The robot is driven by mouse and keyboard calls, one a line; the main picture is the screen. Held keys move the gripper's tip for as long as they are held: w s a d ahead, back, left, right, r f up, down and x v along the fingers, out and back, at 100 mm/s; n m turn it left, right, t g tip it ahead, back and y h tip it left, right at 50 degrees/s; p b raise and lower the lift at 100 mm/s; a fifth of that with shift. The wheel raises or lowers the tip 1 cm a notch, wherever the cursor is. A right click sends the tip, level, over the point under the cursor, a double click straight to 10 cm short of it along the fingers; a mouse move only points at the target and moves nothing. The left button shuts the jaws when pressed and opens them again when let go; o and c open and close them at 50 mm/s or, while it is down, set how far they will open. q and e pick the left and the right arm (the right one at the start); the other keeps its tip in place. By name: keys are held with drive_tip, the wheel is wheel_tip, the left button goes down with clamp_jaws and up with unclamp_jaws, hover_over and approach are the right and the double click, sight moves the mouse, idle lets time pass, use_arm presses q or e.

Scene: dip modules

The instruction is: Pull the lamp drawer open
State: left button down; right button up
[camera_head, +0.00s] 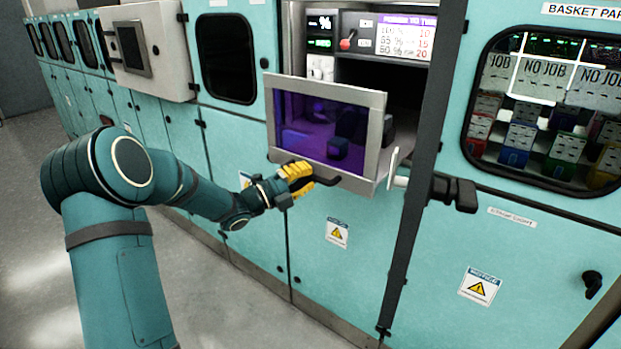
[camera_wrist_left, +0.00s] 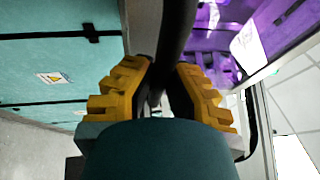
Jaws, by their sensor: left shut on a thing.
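The lamp drawer (camera_head: 328,128) has a grey frame around a purple-tinted window, and its front stands out from the cabinet opening. A dark bar handle (camera_head: 326,182) runs along its lower edge. My left gripper (camera_head: 298,178), with yellow fingers, is shut on the left part of this handle. In the left wrist view, the yellow fingers of the left gripper (camera_wrist_left: 161,92) lie on both sides of the dark handle bar (camera_wrist_left: 175,45), and the purple window (camera_wrist_left: 275,25) shows at the upper right. The part of the handle between the fingers is hidden. My right gripper is not in view.
Teal cabinet panels (camera_head: 350,260) surround the drawer. A grey post (camera_head: 425,160) stands just right of it, with a dark lever-like part (camera_head: 452,192) beyond. A white box (camera_head: 150,50) juts out at the upper left. The grey floor (camera_head: 215,290) at the left is clear.

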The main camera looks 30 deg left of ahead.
use_arm(q)
drive_tip(key=s+b, duration=0.1)
drive_tip(key=s, duration=0.1)
drive_tip(key=shift+s+f+b, duration=0.1)
drive_tip(key=shift+s+b, duration=0.2)
drive_tip(key=shift+b, duration=0.1)
drive_tip(key=shift+s+a+b, duration=0.1)
drive_tip(key=shift+s+b, duration=0.2)
drive_tip(key=shift+s, duration=0.3)
drive_tip(key=c, duration=0.9)
unclamp_jaws()
drive_tip(key=shift+c, duration=0.2)
drive_tip(key=v, duration=1.2)
drive_tip(key=shift+w, duration=0.1)
